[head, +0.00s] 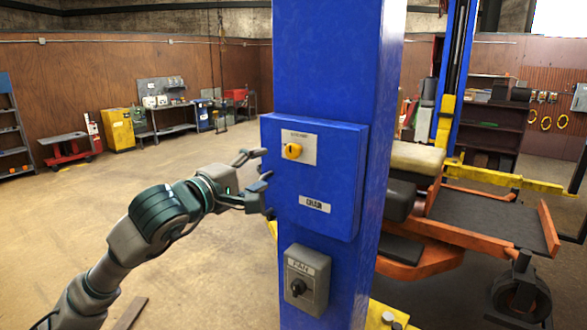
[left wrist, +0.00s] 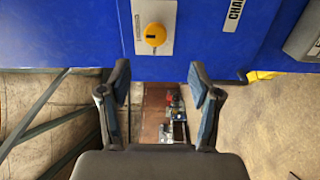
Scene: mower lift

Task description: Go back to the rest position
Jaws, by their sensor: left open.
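My left gripper (head: 257,178) is open and empty, just left of a blue control box (head: 335,165) on a blue post (head: 330,55). In the left wrist view, its two fingers (left wrist: 158,90) stand apart below a yellow knob (left wrist: 155,34) on the box, with nothing between them. The yellow knob also shows in the head view (head: 293,151), on a pale label plate. I cannot tell whether a fingertip touches the box. My right gripper is in neither view.
A grey switch box (head: 306,280) with a black knob sits lower on the post. An orange mower (head: 430,245) stands on the right behind it. A yellow cabinet (head: 118,129), a red cart (head: 68,150) and a workbench line the back wall. The floor on the left is mostly clear.

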